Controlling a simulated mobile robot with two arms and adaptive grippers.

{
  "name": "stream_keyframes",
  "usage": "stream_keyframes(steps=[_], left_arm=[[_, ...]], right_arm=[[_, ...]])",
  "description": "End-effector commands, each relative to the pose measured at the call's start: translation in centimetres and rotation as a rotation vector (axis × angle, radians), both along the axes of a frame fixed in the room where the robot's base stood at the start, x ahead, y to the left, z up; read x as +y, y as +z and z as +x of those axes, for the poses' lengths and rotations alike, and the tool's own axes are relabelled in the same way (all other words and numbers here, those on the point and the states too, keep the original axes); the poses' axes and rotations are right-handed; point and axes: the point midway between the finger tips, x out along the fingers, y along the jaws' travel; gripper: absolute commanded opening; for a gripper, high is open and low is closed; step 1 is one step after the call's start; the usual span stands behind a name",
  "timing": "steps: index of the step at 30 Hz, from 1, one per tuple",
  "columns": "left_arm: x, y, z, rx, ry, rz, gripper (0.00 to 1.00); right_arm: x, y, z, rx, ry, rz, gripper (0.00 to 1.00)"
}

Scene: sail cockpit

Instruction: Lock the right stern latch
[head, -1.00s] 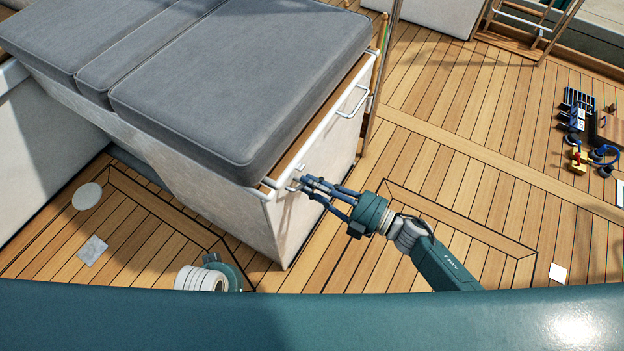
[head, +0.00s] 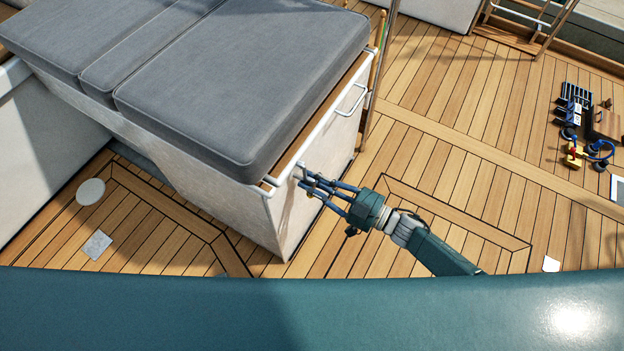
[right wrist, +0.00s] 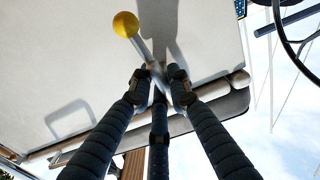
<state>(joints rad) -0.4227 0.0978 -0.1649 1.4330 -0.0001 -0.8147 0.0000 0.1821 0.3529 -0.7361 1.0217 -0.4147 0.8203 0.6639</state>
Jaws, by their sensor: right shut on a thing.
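The right stern latch shows in the right wrist view as a metal lever (right wrist: 145,52) with a yellow ball knob (right wrist: 126,24). It is mounted on the white end panel of the cushioned seat box. My right gripper (right wrist: 159,82) has its dark ribbed fingers closed around the lever, below the knob. In the head view my right gripper (head: 304,181) reaches in from the right to the upper corner of that panel. The latch is small there and mostly hidden by the fingertips. My left gripper is not in view.
The seat box has grey cushions (head: 235,85) and a white end panel (head: 318,150) with a metal handle (head: 352,101). Wooden deck (head: 440,165) is free to the right. Small items, including a yellow and blue one (head: 573,155), lie at the far right.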

Motion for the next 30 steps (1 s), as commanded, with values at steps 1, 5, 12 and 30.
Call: stream_keyframes(steps=[1,5,12,30], left_arm=[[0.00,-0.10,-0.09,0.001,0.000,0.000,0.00],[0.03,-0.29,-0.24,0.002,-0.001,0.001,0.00],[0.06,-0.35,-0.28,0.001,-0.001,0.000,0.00],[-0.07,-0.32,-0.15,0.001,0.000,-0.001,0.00]], right_arm=[[-0.28,-0.28,0.00,0.015,-0.003,0.000,0.00],[-0.27,-0.32,-0.01,0.035,-0.003,0.011,0.00],[-0.28,-0.34,0.00,0.044,-0.003,0.018,0.00],[-0.12,-0.15,-0.04,0.040,-0.001,0.020,0.35]])
